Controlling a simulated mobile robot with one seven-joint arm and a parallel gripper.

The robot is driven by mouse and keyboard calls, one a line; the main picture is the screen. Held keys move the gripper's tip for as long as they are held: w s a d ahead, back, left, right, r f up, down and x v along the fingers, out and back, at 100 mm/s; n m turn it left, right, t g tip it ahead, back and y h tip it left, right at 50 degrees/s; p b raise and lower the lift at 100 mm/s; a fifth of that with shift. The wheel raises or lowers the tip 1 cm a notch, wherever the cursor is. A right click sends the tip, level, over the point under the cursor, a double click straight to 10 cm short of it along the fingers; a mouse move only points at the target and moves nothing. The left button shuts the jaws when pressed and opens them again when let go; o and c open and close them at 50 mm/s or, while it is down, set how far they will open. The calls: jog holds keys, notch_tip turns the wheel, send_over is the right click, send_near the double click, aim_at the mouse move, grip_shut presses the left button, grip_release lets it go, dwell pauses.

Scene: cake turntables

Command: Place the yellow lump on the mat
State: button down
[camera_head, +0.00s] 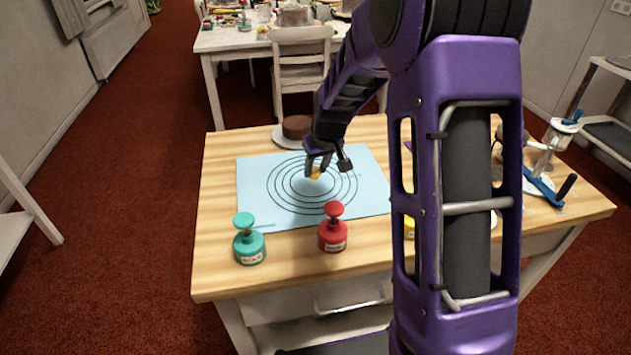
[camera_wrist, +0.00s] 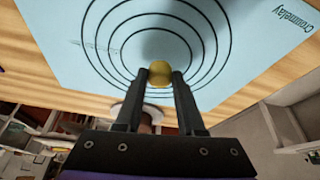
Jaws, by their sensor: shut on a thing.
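The yellow lump (camera_wrist: 159,75) is a small rounded ball held between the two fingertips of my gripper (camera_wrist: 160,82). In the head view the lump (camera_head: 315,173) shows below my gripper (camera_head: 319,166). The mat (camera_head: 257,174) is light blue with black concentric rings and lies flat on the wooden table; it also shows in the wrist view (camera_wrist: 232,75). My gripper is over the ringed middle of the mat. A dark shadow lies on the mat near the lump in the wrist view. I cannot tell whether the lump touches the mat.
A teal-topped pot (camera_head: 249,246) and a red-topped pot (camera_head: 333,234) stand on the table (camera_head: 222,275) in front of the mat. A brown cake (camera_head: 297,126) on a white plate stands behind it. A blue-handled tool (camera_head: 543,186) lies right. My arm hides part of the table.

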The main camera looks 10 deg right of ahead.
aim_at(317, 177)
jog(key=shift+f+b, duration=0.3)
jog(key=shift+f, duration=1.65)
jog(key=shift+f, duration=0.2)
jog(key=c, duration=0.5)
grip_release()
jog(key=shift+r, duration=0.15)
jog(key=p+v, duration=0.1)
jog(key=v, duration=1.1)
jog(key=shift+p, duration=0.4)
